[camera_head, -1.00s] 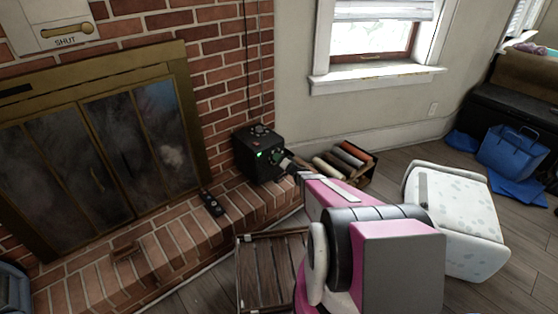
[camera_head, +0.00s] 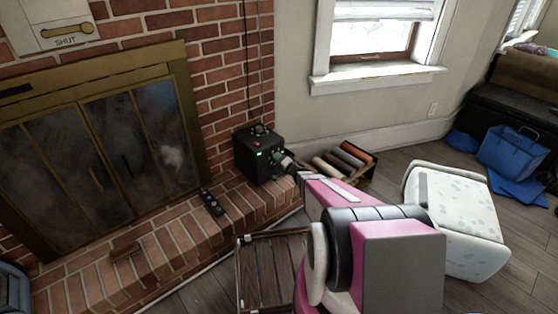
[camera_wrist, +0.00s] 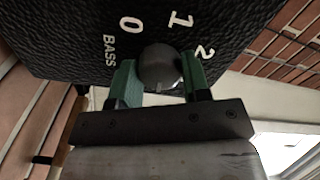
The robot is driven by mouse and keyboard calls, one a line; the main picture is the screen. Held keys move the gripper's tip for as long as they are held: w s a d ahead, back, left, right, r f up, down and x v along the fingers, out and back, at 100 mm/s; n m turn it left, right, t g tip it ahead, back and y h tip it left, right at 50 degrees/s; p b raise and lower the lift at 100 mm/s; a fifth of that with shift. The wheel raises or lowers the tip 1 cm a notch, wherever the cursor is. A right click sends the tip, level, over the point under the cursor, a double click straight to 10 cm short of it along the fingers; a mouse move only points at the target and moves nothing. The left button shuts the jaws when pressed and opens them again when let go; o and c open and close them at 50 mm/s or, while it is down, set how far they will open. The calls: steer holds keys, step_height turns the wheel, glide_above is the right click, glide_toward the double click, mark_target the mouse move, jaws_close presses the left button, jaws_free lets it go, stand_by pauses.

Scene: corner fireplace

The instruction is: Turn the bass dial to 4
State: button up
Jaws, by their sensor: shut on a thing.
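The black speaker box (camera_head: 252,160) stands on the brick hearth, with green lights on its front. In the wrist view its dark textured face (camera_wrist: 75,30) fills the top, with the label BASS and the numbers 0, 1 and 2. The round grey bass dial (camera_wrist: 160,68) sits between my gripper's green fingers (camera_wrist: 158,82). My gripper is shut on the dial, one finger on each side. It also shows at the box front in the head view (camera_head: 285,162). A 4 and the dial's pointer are not visible.
A dark remote (camera_head: 212,203) lies on the hearth (camera_head: 165,240) left of the box. A crate of rolls (camera_head: 345,163) stands right of it. A wooden slatted piece (camera_head: 270,262) is in front. A white speckled stool (camera_head: 455,220) stands at right.

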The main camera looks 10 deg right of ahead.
steer(key=o, duration=0.9)
steer(key=shift+o, duration=0.2)
steer(key=v, duration=1.1)
steer(key=s+d+r+g+h, duration=0.2)
steer(key=d+r+g+h, duration=0.25)
steer(key=r+h, duration=0.55)
steer(key=s+a+r+n+g, duration=0.2)
steer(key=s+a+g, duration=0.1)
steer(key=s, duration=0.4)
steer(key=s+a+r+n+g, duration=0.2)
steer(key=s+a+g, duration=0.1)
steer(key=s, duration=0.3)
steer(key=s+a+r+n+g+y, duration=0.1)
steer(key=s+a+r+n+g, duration=0.2)
steer(key=s, duration=0.4)
steer(key=shift+s+a+g, duration=0.3)
steer(key=shift+a+g, duration=0.15)
steer(key=shift+g, duration=0.5)
